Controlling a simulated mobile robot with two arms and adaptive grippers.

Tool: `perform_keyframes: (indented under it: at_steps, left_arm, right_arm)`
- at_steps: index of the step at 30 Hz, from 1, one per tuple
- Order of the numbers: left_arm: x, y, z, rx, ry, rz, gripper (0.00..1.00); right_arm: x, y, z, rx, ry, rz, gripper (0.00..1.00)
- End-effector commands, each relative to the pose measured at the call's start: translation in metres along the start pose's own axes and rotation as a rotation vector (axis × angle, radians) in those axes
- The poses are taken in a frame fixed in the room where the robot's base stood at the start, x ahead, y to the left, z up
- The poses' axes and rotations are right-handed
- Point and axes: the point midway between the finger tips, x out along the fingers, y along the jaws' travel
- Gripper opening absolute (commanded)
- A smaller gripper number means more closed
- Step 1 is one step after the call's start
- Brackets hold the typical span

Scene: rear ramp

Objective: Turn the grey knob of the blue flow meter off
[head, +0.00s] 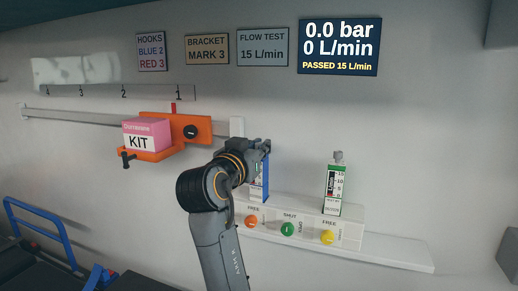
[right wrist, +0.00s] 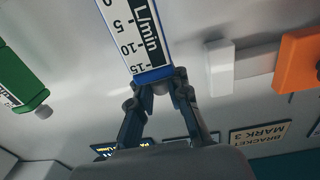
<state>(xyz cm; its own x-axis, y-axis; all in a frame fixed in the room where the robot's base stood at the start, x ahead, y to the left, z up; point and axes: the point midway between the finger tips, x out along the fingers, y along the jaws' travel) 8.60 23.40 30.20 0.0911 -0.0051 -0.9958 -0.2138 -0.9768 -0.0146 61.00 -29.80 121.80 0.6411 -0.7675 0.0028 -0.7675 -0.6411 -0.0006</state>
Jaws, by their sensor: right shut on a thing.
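The blue flow meter (head: 265,178) stands upright on the white wall unit, partly hidden behind my right gripper. In the right wrist view the blue flow meter (right wrist: 138,35) appears upside down, with its L/min scale facing out. My right gripper (head: 264,148) is at its top end. In the right wrist view the fingers (right wrist: 160,88) are closed in at that end, where the grey knob sits, and they hide the knob. The display (head: 339,46) reads 0.0 bar, 0 L/min and PASSED 15 L/min. My left gripper is out of view.
A green flow meter (head: 333,190) with a grey top knob stands to the right. Below are orange (head: 251,222), green (head: 288,229) and yellow (head: 327,237) outlets. An orange bracket (head: 190,129) with a pink and white kit box (head: 146,134) hangs on the rail at left.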

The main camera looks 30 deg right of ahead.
Motion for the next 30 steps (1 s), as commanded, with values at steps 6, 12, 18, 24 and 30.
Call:
perform_keyframes:
  at_steps: [6, 12, 18, 24, 30]
  left_arm:
    - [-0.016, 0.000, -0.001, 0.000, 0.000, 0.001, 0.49]
    - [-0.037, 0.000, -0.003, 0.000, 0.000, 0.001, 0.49]
    - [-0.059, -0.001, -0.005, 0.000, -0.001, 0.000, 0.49]
    - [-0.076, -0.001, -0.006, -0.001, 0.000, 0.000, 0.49]
    - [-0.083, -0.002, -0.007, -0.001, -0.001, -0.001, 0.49]
  right_arm:
    - [0.000, 0.002, -0.002, 0.002, -0.005, -0.205, 0.00]
    - [0.001, 0.003, -0.004, -0.002, -0.004, -0.389, 0.00]
    - [0.002, 0.003, -0.004, -0.007, -0.004, -0.567, 0.00]
    - [0.002, 0.003, -0.002, -0.010, -0.004, -0.746, 0.00]
    - [0.003, 0.002, 0.001, -0.011, -0.006, -0.920, 0.00]
